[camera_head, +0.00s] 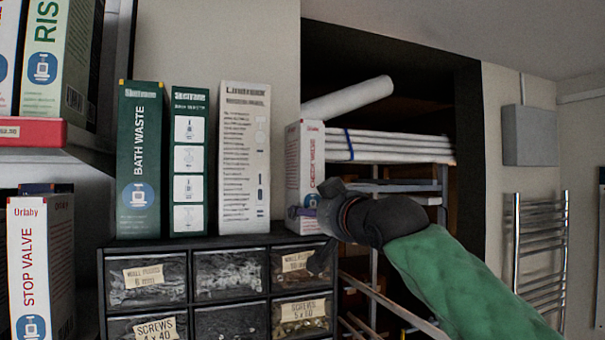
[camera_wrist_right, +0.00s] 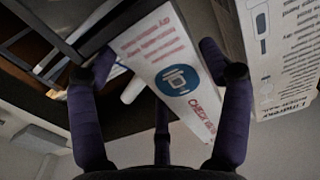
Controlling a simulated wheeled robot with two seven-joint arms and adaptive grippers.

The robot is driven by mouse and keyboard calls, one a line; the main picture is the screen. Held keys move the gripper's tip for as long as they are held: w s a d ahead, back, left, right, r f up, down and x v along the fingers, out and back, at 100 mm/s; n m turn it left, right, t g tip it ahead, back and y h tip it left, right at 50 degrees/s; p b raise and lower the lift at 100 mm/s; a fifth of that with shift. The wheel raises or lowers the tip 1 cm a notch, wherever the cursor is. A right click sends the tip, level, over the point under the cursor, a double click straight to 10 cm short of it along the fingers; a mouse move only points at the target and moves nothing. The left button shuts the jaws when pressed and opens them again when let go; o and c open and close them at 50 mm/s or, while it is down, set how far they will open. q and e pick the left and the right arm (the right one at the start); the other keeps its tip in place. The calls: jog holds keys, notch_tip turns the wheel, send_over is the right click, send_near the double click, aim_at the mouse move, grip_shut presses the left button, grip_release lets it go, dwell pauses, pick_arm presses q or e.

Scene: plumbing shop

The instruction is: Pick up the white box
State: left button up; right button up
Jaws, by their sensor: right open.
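A white box with red CHECK VALVE lettering (camera_head: 303,160) stands upright on the right end of the drawer cabinet (camera_head: 220,248). Its printed face with a blue round logo shows in the right wrist view (camera_wrist_right: 165,55). My right gripper (camera_head: 313,212) is at the lower right of this box in the head view. In the right wrist view, its open fingers (camera_wrist_right: 158,75) spread to either side of the box's face; I cannot tell whether they touch it. A taller whitish Lindroxx box (camera_head: 245,155) stands to the left, near the right finger in the wrist view (camera_wrist_right: 285,50). My left gripper is not in view.
Two green boxes, one marked BATH WASTE (camera_head: 139,160) and one narrower (camera_head: 189,160), stand farther left on the cabinet. A STOP VALVE box (camera_head: 40,265) is at far left. White pipes (camera_head: 390,147) lie on a rack behind my arm.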

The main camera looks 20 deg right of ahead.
jog(key=w+p, duration=0.1)
jog(key=w, duration=0.2)
jog(key=shift+w+r+p, duration=0.2)
jog(key=shift+w+p, duration=0.05)
jog(key=shift+p, duration=0.15)
jog(key=shift+w+f, duration=0.1)
jog(key=shift+w, duration=0.15)
jog(key=shift+s, duration=0.2)
jog(key=shift+c, duration=0.2)
jog(key=shift+s, duration=0.15)
jog(key=c, duration=1.3)
jog(key=shift+r, duration=0.2)
